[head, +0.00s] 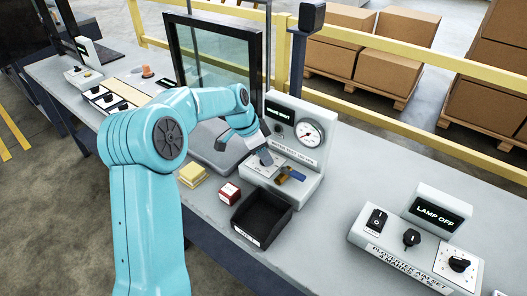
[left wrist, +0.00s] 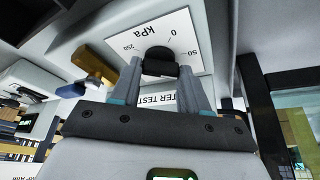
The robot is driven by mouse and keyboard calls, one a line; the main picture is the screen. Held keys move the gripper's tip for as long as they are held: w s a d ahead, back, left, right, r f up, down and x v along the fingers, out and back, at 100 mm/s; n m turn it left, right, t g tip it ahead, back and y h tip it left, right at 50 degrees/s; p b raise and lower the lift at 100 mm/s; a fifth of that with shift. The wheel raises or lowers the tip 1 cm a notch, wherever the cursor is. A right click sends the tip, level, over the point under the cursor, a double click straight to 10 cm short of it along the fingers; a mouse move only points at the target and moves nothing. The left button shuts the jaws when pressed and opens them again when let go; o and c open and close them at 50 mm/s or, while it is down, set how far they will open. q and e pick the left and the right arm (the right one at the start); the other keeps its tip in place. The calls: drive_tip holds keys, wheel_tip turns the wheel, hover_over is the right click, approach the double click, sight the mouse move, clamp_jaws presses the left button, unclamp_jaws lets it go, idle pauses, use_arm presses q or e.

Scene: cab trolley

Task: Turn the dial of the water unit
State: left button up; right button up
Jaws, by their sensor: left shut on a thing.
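The water unit (head: 312,165) is a pale box with a lit screen, a round gauge (head: 309,133) and a flat panel in front. Its black dial (left wrist: 159,62) sits on a white plate marked kPa in the left wrist view. My left gripper (head: 265,158) is down at this panel, and the arm hides the dial in the head view. In the left wrist view the fingers of the left gripper (left wrist: 160,80) are on both sides of the dial, shut on it. My right gripper is in neither view.
A brass valve with a blue lever (head: 297,175) is right beside the gripper. A glass screen (head: 222,62) rises behind. A lamp unit (head: 415,240) stands right.

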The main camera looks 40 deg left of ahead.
use_arm(q)
drive_tip(key=m, duration=0.2)
drive_tip(key=m+g+h+p, duration=0.1)
drive_tip(key=m, duration=0.1)
drive_tip(key=shift+w+a+r+m, duration=0.1)
drive_tip(key=shift+w+r+m, duration=0.1)
drive_tip(key=shift+m, duration=0.1)
drive_tip(key=m+p, duration=0.1)
drive_tip(key=m, duration=0.1)
drive_tip(key=m+g+h+p, duration=0.1)
drive_tip(key=m, duration=0.1)
drive_tip(key=shift+f+g+p, duration=0.1)
drive_tip(key=shift+g+p, duration=0.2)
drive_tip(key=shift+m, duration=0.3)
drive_tip(key=o, duration=1.1)
drive_tip(key=shift+c, duration=0.2)
drive_tip(key=p+v, duration=0.5)
drive_tip(key=v, duration=1.1)
